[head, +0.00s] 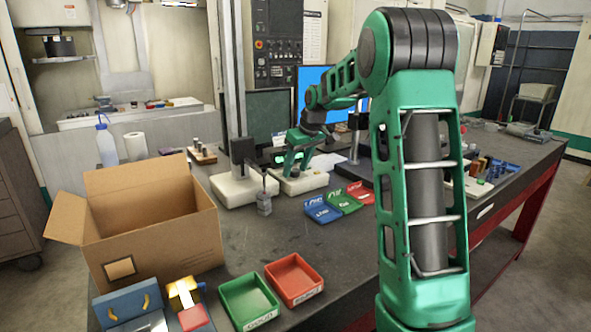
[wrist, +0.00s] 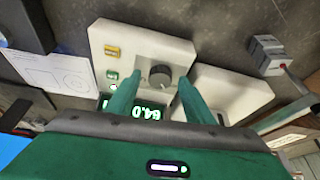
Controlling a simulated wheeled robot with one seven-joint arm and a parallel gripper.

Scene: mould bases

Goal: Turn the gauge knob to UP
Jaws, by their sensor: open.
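The gauge is a white box (wrist: 118,40) with a dark round knob (wrist: 160,75), seen from above in the wrist view. Its green-lit display (wrist: 147,112) shows what looks like 64.0 upside down, partly covered by my gripper. Yellow and green buttons (wrist: 112,52) sit left of the knob. My gripper (wrist: 158,80) is open, its two green fingers on either side of the knob, with visible gaps. Whether they are level with the knob is unclear. In the head view, my gripper (head: 288,172) is over the gauge's white base (head: 314,182). The knob's UP marking is not readable.
An open cardboard box (head: 150,230) stands front left.

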